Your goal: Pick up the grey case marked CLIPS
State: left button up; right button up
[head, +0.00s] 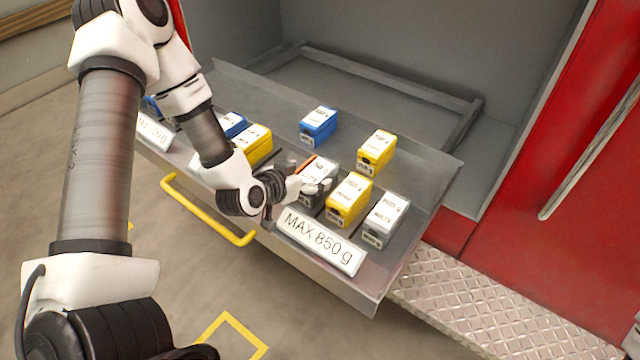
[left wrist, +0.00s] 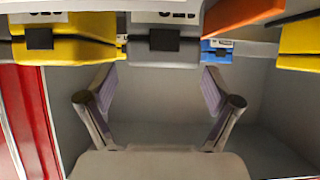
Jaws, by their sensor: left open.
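A grey case (head: 318,170) with a white lid label stands in the front row of the pulled-out drawer, partly hidden by my left gripper. A second grey case (head: 386,218) stands at the row's right end. The lettering on both is too small to read for sure. My left gripper (head: 300,191) is open at the first grey case and partly overlaps it. In the left wrist view, this grey case (left wrist: 163,48) appears at the top centre, above and between the open fingers (left wrist: 158,88). Nothing is between the fingers there. My right gripper is not in view.
Yellow cases (head: 348,199) and (head: 255,145) stand on either side, with an orange item (head: 304,164) close by. Another yellow case (head: 376,150) and a blue case (head: 318,125) stand behind. The drawer front has a "MAX 850 g" sign (head: 318,241) and a yellow handle (head: 205,213).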

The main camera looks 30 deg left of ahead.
aim_at(315, 173)
pick_arm(q)
jog(key=x, duration=0.3)
jog(key=shift+w, duration=0.1)
jog(key=shift+w+a+f, duration=0.1)
jog(key=shift+w+f, duration=0.15)
jog(key=shift+w, duration=0.05)
jog(key=shift+s, duration=0.1)
jog(key=c, duration=1.3)
jog(key=shift+c, duration=0.2)
